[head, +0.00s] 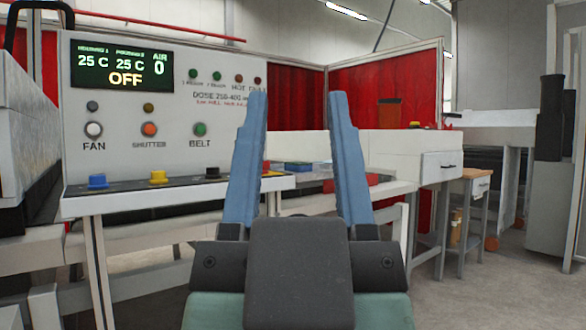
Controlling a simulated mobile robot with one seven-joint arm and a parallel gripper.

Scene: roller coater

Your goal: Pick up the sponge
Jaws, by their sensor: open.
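My gripper (298,95) is in the middle foreground of the head view. Its two blue fingers point up and stand wide apart, with nothing between them. No sponge can be made out for certain. Behind the fingers, on the white bench, lie a small flat blue item (292,167) and a red item (362,180). Both are too small and partly covered to identify. The gripper is in front of them and apart from them.
A control panel (160,120) with a lit display and several buttons stands at the left, on a white-framed table. Red curtains (385,95) hang behind. A small wooden-topped table (478,176) stands right of the bench. The grey floor at the right is partly clear.

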